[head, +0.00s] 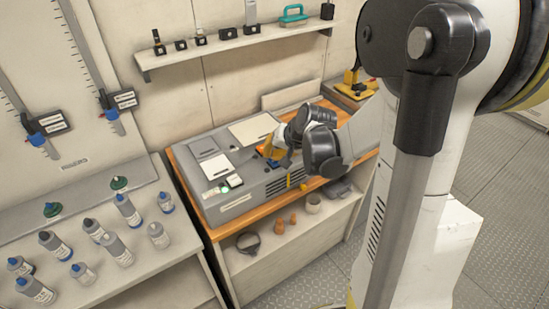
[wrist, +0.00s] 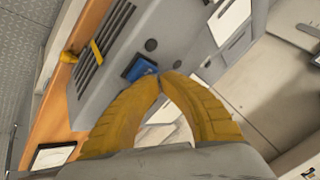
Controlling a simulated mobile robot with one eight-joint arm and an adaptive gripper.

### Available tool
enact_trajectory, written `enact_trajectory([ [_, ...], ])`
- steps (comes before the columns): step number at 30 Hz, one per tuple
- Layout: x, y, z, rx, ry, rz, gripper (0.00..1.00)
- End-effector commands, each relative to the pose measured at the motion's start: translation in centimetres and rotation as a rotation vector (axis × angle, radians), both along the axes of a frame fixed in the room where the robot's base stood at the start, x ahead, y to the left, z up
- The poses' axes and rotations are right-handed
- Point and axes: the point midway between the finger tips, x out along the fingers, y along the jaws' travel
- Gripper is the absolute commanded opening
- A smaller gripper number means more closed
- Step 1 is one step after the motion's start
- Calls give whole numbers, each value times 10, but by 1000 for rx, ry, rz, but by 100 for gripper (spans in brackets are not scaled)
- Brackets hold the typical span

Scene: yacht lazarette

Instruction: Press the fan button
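The grey console unit (head: 238,204) sits on a wooden-topped bench in the head view. In the wrist view its face (wrist: 160,25) carries a blue button or rocker (wrist: 141,68) in a dark housing, with small dark round spots beside it. I see no label naming it as the fan button. My gripper (wrist: 159,77) has its yellow fingertips together and nothing visible between them. The tips appear right beside the blue part; I cannot tell whether they touch. In the head view my gripper (head: 270,149) is over the console, partly hidden by my arm.
A green-lit control (head: 225,188) sits at the console's near left corner. Slotted vents (wrist: 90,67) and a yellow strip (wrist: 97,52) lie near the wooden edge (wrist: 57,110). Several bottles (head: 115,247) stand on the left bench. A wall shelf (head: 235,44) holds small items.

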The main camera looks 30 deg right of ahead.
Motion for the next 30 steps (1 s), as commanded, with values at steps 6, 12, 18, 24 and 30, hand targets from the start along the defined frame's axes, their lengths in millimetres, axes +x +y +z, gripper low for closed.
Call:
enact_trajectory([
  [6,0,0,2,0,0,0,0],
  [12,0,0,8,0,0,0,0],
  [18,0,0,30,0,0,0,0],
  [24,0,0,52,0,0,0,0],
  [30,0,0,63,0,0,0,0],
])
